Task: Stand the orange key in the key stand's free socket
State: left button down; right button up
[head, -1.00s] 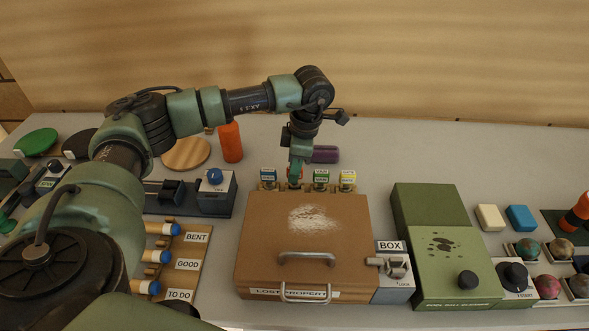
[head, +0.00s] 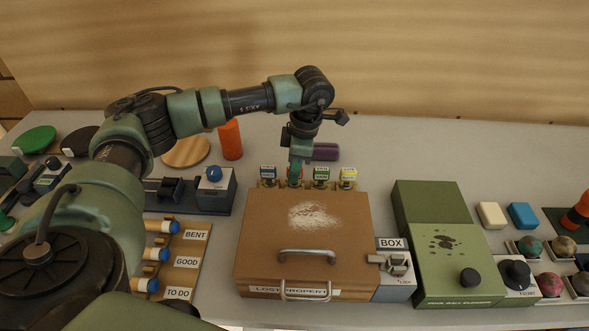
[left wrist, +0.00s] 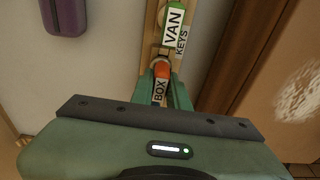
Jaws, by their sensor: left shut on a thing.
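The orange key (left wrist: 161,70) shows between my left gripper's fingers in the left wrist view, with a white BOX label by it. My left gripper (head: 296,176) is shut on the key, pointing down at the wooden key stand (left wrist: 152,22). In the head view it is in line with the stand's other keys, between a blue-tagged key (head: 268,172) and a green-tagged VAN key (head: 321,174). A yellow-tagged key (head: 348,174) stands at the right end. The key's lower end and its socket are hidden, so I cannot tell how deep it sits. My right gripper is not in view.
A brown lost-property box (head: 345,232) stands directly in front of the stand. An orange cylinder (head: 231,140) stands behind left. The grey tabletop at back right is clear.

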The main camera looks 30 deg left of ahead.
pick_arm(q)
jog(key=c, duration=1.3)
grip_release()
jog(key=shift+r, duration=0.1)
jog(key=shift+r+p, duration=2.7)
jog(key=shift+r, duration=1.75)
